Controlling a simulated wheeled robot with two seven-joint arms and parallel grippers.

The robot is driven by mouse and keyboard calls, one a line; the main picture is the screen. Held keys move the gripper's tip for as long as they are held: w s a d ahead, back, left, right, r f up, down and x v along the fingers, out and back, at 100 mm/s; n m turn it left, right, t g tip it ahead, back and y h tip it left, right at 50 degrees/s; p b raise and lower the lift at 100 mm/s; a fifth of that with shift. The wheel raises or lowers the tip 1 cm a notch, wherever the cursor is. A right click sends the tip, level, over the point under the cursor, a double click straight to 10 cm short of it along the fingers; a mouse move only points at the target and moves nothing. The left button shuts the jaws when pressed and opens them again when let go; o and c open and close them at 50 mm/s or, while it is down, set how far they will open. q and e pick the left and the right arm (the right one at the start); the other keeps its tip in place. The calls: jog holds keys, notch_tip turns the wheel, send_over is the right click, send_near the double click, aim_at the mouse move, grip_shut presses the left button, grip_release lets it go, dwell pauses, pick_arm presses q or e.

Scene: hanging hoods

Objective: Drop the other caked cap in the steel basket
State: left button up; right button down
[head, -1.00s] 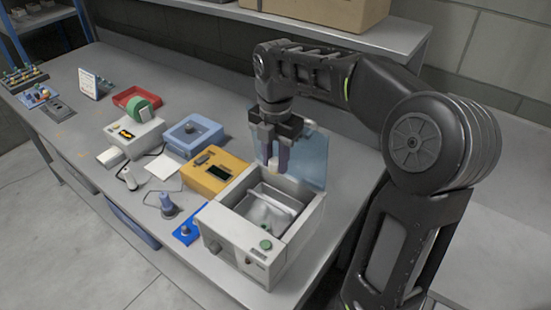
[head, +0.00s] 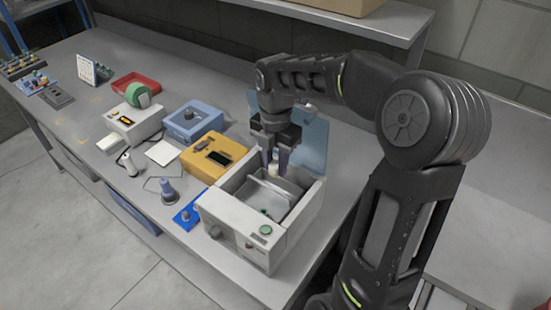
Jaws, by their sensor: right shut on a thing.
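My right gripper (head: 275,160) points down over the back of the open grey bath unit (head: 235,232). It is shut on a small pale cap (head: 274,168), which shows between its fingertips; the fingers hide part of it. The steel basket (head: 250,190) sits inside the unit's opening, just below and in front of the fingertips. A small dark greenish spot (head: 264,211) shows inside the basket, too small to make out. My left gripper is not in view.
A raised clear blue lid (head: 308,140) stands behind the gripper. A yellow-orange device (head: 213,160), a blue box (head: 193,120) and a blue mat (head: 187,217) with a knob stand to the left. A shelf runs along the back.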

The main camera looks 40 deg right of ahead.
aim_at(275, 164)
jog(key=c, duration=1)
grip_release()
jog(key=shift+c, duration=0.2)
jog(key=shift+r, duration=0.15)
notch_tip(275, 164, up, 8)
jog(key=shift+f+b, duration=0.2)
jog(key=shift+b, duration=0.45)
jog(key=shift+f, duration=0.1)
